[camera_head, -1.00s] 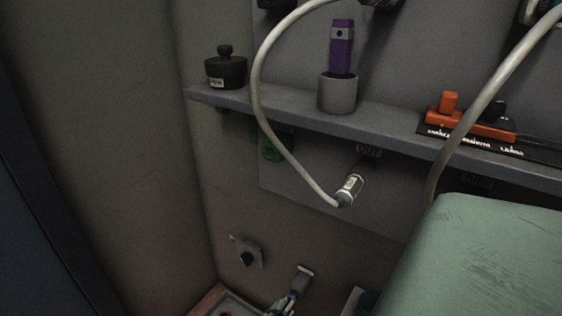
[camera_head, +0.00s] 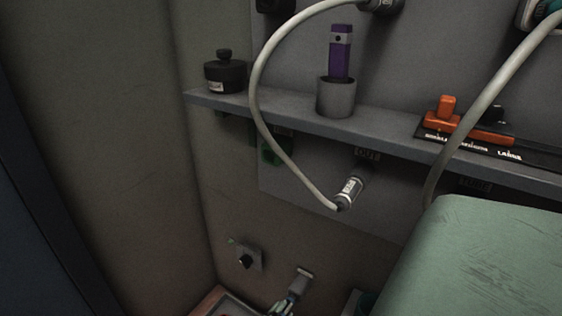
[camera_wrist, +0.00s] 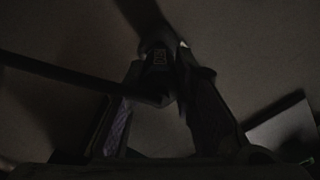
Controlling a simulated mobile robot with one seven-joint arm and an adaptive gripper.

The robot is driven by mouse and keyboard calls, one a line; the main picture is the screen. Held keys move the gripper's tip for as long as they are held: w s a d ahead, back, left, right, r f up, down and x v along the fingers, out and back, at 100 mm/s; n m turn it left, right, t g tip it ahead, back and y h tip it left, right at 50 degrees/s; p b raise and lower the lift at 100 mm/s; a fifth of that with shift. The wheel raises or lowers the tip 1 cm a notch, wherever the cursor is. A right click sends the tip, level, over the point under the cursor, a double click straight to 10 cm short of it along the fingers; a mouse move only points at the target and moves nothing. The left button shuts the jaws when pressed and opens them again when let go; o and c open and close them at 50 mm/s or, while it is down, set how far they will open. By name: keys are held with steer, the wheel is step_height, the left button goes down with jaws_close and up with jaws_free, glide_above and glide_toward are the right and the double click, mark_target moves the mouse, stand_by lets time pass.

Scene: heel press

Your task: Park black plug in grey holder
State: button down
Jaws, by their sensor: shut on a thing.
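In the wrist view my gripper (camera_wrist: 160,98) is shut on a dark, labelled piece (camera_wrist: 158,62), which looks like the black plug. A dark bar or cable runs from it to the left, and another dark length rises above it. The picture is very dark, so the plug's end is hard to make out. In the head view a small grey plate (camera_head: 256,257) with a black piece at its middle is on the lower wall; I cannot tell whether it is the grey holder. My gripper is not clearly seen in the head view.
A grey shelf (camera_head: 290,118) carries a black lidded pot (camera_head: 226,75), a grey cup (camera_head: 336,98) with a purple tool, and an orange piece (camera_head: 467,124). A pale hose (camera_head: 258,90) loops to a silver connector (camera_head: 349,191). A green padded block (camera_head: 475,260) fills the lower right.

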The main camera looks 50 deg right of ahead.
steer(key=shift+d, duration=0.65)
stand_by(0.7)
steer(key=c, duration=1.2)
jaws_free()
steer(key=shift+c, duration=0.2)
steer(key=shift+a, duration=0.1)
steer(key=s+a, duration=0.1)
steer(key=a, duration=1)
steer(key=shift+a, duration=0.4)
steer(key=shift+r, duration=0.1)
